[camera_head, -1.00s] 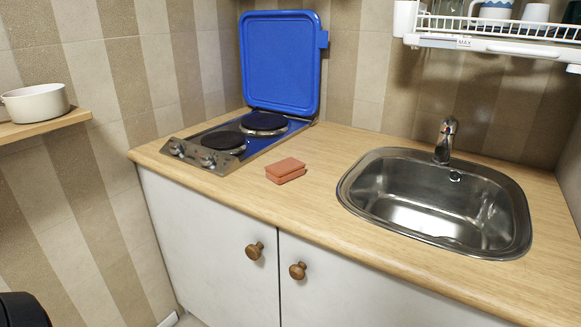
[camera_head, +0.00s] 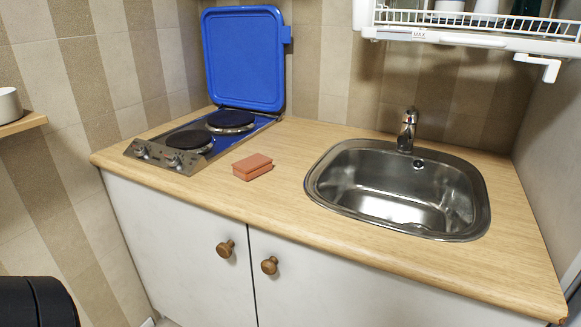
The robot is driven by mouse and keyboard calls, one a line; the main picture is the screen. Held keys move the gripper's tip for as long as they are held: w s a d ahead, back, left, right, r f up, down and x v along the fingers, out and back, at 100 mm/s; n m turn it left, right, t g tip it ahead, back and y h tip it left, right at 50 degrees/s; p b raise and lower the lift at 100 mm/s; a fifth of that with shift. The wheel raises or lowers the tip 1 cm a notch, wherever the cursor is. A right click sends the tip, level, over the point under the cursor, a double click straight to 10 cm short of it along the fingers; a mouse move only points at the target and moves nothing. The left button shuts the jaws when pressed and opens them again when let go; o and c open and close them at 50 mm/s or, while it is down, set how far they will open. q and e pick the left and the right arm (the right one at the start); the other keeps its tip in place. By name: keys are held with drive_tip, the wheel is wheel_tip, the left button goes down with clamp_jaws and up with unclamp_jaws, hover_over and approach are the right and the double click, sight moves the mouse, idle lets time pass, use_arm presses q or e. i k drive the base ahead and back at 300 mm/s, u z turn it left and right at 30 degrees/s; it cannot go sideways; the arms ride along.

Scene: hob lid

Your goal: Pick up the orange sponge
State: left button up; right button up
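The orange sponge (camera_head: 252,167) lies flat on the wooden countertop, between the hob on its left and the sink on its right. Nothing touches or covers it. Neither gripper shows in the head view. A black rounded part at the bottom left corner appears to be part of my own arm, and it is well away from the sponge.
The two-plate hob (camera_head: 190,140) has its blue lid (camera_head: 244,58) standing open. The steel sink (camera_head: 330,200) has a tap (camera_head: 407,130) behind it. A white dish rack (camera_head: 470,32) hangs above. The countertop (camera_head: 270,208) around the sponge is clear.

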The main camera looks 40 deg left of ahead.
sight(247, 169)
drive_tip(key=z, duration=1.7)
drive_tip(key=k, duration=1.2)
drive_tip(key=u, duration=1.65)
drive_tip(key=i, duration=0.45)
